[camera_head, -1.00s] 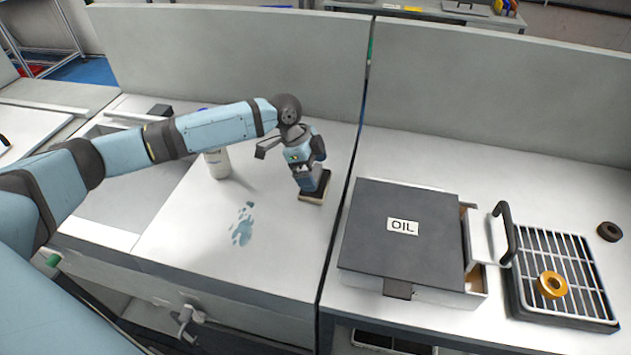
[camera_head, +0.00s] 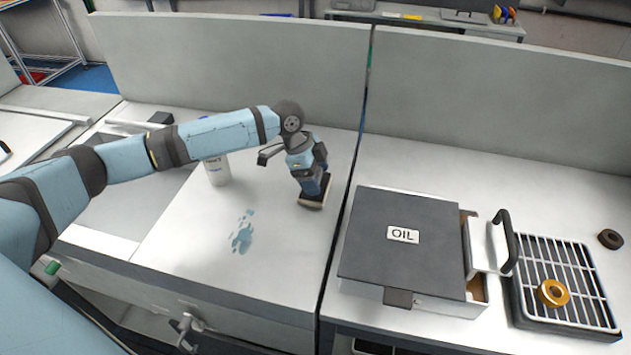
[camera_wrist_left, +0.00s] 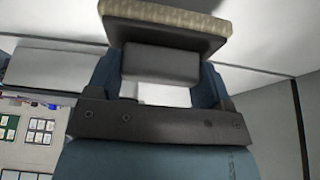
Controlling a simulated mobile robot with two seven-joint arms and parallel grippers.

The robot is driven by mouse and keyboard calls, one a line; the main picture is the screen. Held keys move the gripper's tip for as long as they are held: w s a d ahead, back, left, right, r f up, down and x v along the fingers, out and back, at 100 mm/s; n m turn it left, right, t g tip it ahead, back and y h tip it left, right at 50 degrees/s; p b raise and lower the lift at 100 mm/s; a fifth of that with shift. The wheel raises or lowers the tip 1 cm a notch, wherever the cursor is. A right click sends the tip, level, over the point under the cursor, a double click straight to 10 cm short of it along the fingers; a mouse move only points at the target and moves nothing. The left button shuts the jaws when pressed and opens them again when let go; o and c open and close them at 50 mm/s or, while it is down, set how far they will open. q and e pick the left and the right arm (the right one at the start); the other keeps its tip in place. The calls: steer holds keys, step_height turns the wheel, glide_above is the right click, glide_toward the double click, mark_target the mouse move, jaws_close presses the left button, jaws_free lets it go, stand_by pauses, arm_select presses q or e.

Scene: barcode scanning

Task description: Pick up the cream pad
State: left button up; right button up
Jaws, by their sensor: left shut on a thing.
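The cream pad (camera_head: 311,205) is a block with a dark back and a cream underside, at the right of the left worktop in the head view. My left gripper (camera_head: 314,187) points down and is shut on the pad's dark upper part. In the left wrist view the pad's cream, textured face (camera_wrist_left: 165,17) shows at the top edge, with its dark body between the fingers (camera_wrist_left: 160,70). The pad looks slightly tilted; I cannot tell whether it still touches the worktop. My right gripper is not in view.
A blue wet patch (camera_head: 242,232) lies on the worktop. A white bottle (camera_head: 217,168) stands behind my left arm. To the right are a dark box marked OIL (camera_head: 400,255), a rack (camera_head: 575,290) with a brass ring (camera_head: 552,292), and a dark ring (camera_head: 610,239). A grey panel (camera_head: 240,60) stands behind.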

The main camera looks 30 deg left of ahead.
mark_target(316, 175)
arm_select(q)
step_height(316, 175, up, 18)
steer(key=shift+r, duration=0.2)
steer(key=o, duration=0.4)
steer(key=shift+p, duration=0.3)
steer(key=shift+c, duration=1.4)
